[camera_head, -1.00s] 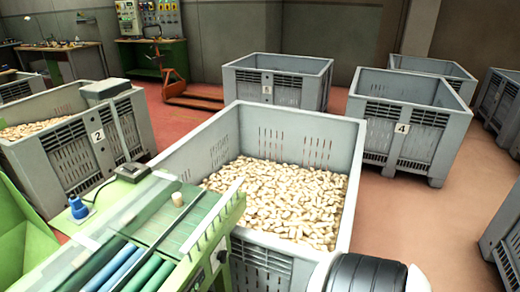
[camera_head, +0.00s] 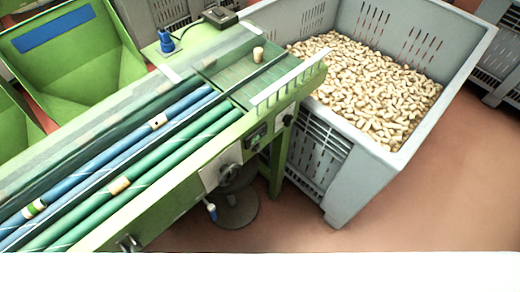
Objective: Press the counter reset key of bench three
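A green sorting bench (camera_head: 190,190) with blue and green rollers runs from the lower left to the upper middle. On its front side near the right end is a small dark box with a display (camera_head: 257,136), perhaps the counter. A dark round knob or button (camera_head: 288,120) sits to its right. A grey plate with a dark round part (camera_head: 222,170) is to its lower left. The reset key cannot be told apart at this size, and no bench number shows. Neither of my grippers is in view.
A grey crate full of corks (camera_head: 345,185) stands at the bench's right end. A dark box with a cable (camera_head: 220,17) and a blue bottle-like item (camera_head: 166,42) are behind the rollers. A round stool-like item (camera_head: 238,212) stands below the bench front. The floor at right is clear.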

